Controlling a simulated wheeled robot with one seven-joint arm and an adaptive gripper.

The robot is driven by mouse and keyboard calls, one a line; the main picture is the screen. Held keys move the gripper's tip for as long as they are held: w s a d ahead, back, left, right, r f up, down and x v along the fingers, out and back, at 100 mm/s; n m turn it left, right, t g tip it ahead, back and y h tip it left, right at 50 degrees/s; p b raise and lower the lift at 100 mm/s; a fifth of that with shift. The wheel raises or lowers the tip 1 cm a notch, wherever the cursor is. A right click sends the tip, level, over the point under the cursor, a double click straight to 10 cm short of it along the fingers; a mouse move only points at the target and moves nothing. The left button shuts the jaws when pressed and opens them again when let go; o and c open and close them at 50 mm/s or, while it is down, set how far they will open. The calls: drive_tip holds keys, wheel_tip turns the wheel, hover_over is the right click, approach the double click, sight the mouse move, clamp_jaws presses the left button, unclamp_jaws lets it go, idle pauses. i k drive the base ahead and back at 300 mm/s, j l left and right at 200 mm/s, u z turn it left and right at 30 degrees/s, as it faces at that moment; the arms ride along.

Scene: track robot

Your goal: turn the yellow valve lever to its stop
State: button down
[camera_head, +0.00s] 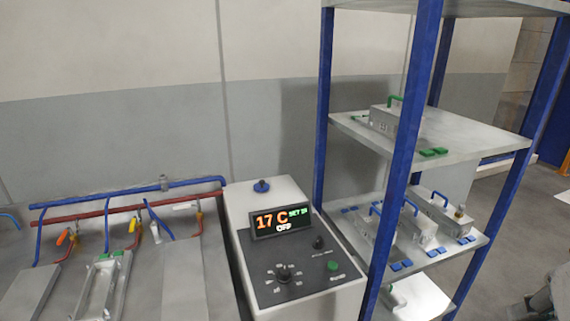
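No gripper fingers can be made out in this view, and nothing touches the yellow lever.
Blue and red pipes (130,194) run along the wall behind the bench. A control cabinet (300,262) reading 17 C and OFF stands to the right. Further right is a blue-posted shelf rack (402,150) holding metal moulds. Floor shows free at far right.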

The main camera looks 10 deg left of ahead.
sight(134, 218)
drive_tip(key=u, duration=1.6)
drive_tip(key=i+j, duration=1)
drive_tip(key=j+u, duration=0.05)
drive_tip(key=j, duration=0.1)
